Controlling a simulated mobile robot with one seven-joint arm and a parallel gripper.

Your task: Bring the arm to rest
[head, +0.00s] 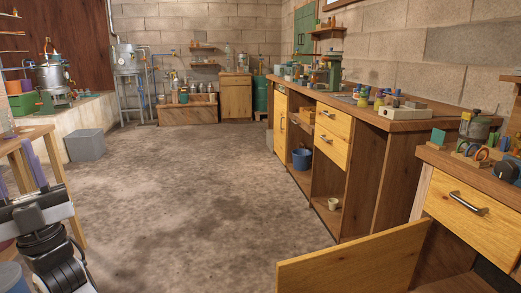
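My gripper (19,176) is at the lower left edge of the head view, in front of a wooden table. Its purple fingers stand apart and point away from me, with nothing seen between them. The left finger is partly cut off by the picture edge. The arm reaches low and forward at the left.
A wooden table (28,133) stands close beyond my gripper, and a grey box (86,145) sits on the floor behind it. A wooden panel (350,262) juts out from the right counter (465,170). The middle floor (190,190) is clear.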

